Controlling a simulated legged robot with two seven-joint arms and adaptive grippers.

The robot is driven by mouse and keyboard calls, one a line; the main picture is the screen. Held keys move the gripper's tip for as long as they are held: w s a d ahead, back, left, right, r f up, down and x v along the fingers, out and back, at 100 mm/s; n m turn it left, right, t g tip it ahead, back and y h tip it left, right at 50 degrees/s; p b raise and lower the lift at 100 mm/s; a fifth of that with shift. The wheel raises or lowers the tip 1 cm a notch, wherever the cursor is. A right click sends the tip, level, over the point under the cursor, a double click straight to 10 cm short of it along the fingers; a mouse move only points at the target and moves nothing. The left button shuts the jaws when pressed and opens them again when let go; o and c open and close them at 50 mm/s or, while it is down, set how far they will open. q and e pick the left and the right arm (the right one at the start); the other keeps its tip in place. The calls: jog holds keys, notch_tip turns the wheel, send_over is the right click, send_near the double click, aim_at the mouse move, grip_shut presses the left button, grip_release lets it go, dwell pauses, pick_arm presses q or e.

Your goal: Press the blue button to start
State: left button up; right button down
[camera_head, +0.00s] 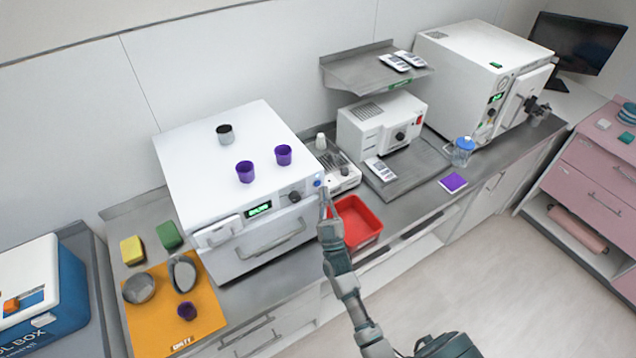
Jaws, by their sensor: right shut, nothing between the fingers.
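The blue button (318,183) is a small round blue spot at the right end of the front panel of the white machine (190,155). To its left on that panel are a dark knob (295,196) and a green lit display (259,209). My right gripper (324,194) is shut and empty. Its tip is just below the button, at the machine's right front corner. I cannot tell whether it touches the button. My left gripper is not in view.
Purple cups (245,172) and a dark grey cup (225,133) stand on the machine. An orange mat (150,325) with bowls and a cup is at the left. A smaller white device (355,128) stands behind.

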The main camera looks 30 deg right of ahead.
jog(key=s, duration=0.1)
jog(key=s+p, duration=0.1)
jog(key=s, duration=0.1)
jog(key=s+p, duration=0.1)
jog(key=s, duration=0.1)
jog(key=shift+d, duration=0.25)
dwell(1.0)
